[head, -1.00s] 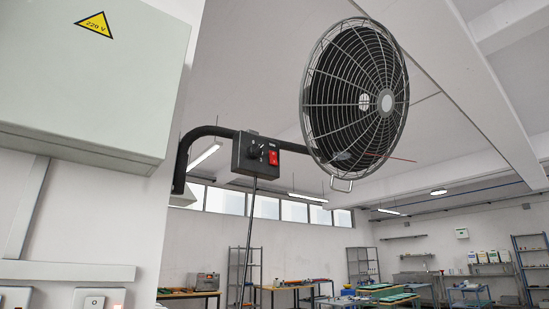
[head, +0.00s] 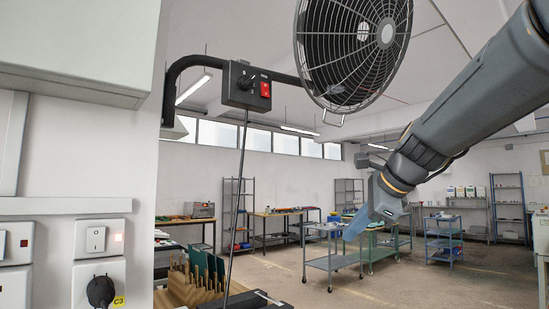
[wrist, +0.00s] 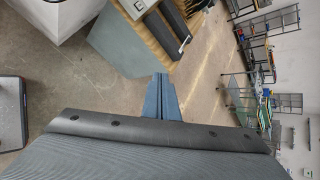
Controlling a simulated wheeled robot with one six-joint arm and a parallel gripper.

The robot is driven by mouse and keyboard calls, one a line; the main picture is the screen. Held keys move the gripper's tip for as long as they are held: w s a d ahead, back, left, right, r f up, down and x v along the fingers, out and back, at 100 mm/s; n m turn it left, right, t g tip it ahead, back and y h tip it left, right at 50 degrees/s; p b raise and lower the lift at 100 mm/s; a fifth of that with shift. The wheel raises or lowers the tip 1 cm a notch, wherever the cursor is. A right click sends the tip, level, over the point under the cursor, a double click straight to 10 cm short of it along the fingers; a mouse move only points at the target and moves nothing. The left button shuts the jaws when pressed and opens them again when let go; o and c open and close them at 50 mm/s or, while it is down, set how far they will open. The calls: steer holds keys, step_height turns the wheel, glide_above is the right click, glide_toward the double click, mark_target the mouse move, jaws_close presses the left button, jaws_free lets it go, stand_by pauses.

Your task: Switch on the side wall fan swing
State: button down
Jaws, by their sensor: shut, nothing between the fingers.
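The wall fan (head: 352,52) is at the top of the head view, its top cut off. A dark control box (head: 234,95) sits on its bent wall bracket, with a small knob (head: 243,81) and a red switch (head: 265,89). A thin dark cord or rod (head: 240,165) hangs from the box. My gripper (head: 350,236) is below and right of the box, well apart from it, pointing down. Its blue fingers are shut and empty; they also show in the wrist view (wrist: 160,78). The wrist view does not show the fan.
Green boards in a wooden rack (head: 190,285) stand below the box. Carts, including a grey cart (head: 330,262), and benches are beyond. Open floor lies at lower right.

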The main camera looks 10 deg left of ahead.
mark_target(267, 94)
steer(key=s+a+r+m+t+y, duration=0.1)
steer(key=s+a+r+m+y, duration=0.1)
steer(key=r, duration=1)
steer(key=s+a+r+m+t+y+p, duration=0.1)
steer(key=s+a+r+m+y, duration=0.1)
steer(key=r, duration=1.1)
steer(key=s+a+r+m+t+y, duration=0.1)
steer(key=s+a+r+m+y, duration=0.1)
steer(key=r, duration=1.1)
steer(key=shift+a+m+y, duration=0.5)
steer(key=shift+a+m, duration=0.6)
steer(key=shift+a, duration=0.15)
steer(key=p+x, duration=0.4)
steer(key=x, duration=1)
steer(key=shift+w, duration=0.1)
steer(key=shift+d+f, duration=0.1)
